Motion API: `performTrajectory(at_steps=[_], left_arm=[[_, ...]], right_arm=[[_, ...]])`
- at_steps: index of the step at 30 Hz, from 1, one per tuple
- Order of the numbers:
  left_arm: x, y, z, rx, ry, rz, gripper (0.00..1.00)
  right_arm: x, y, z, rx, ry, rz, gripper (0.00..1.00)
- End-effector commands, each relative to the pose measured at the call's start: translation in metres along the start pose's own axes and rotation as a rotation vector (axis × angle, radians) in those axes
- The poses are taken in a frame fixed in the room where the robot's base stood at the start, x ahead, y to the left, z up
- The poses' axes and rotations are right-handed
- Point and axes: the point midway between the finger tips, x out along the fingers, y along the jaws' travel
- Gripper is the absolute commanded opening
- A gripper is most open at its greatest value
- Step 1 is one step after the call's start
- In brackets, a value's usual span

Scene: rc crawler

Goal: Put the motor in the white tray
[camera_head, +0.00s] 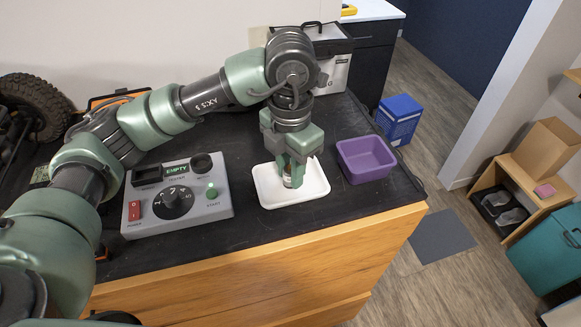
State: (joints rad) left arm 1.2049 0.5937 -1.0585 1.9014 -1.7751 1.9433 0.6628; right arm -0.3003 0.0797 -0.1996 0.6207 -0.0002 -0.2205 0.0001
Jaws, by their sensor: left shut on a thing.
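The white tray (314,188) lies on the dark mat on top of the wooden workbench. My left gripper (292,180) points straight down over the tray and is shut on the motor (289,181), a small light and dark piece mostly hidden between the fingers. The motor is within the outline of the tray, close to its floor; I cannot tell whether it touches. My right gripper does not show.
A grey tester (205,211) with a dial stands left of the tray. A purple bin (366,160) is just right of it. A silver and black case (328,70) stands behind. A blue box (399,117) is beyond the bench. A wheel (38,105) is at far left.

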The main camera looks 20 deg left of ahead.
Motion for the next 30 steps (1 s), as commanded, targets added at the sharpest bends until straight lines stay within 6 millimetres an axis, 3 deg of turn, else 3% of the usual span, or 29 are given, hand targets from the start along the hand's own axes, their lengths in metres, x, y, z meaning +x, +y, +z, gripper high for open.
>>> performTrajectory(at_steps=[7,8,10,23,30], left_arm=[[0.004,0.0,0.0,0.0,0.0,0.0,0.0],[0.003,0.0,0.0,0.0,0.0,0.0,0.3],[0.003,0.0,0.0,0.0,0.001,0.0,0.46],[-0.004,0.0,0.001,0.0,-0.002,0.0,0.46],[-0.05,0.001,0.001,-0.001,-0.007,0.004,0.46]], right_arm=[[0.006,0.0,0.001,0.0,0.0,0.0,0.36],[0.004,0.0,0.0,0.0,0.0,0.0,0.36],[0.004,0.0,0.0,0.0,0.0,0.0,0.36],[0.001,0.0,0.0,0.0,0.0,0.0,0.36],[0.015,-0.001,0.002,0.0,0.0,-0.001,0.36]])
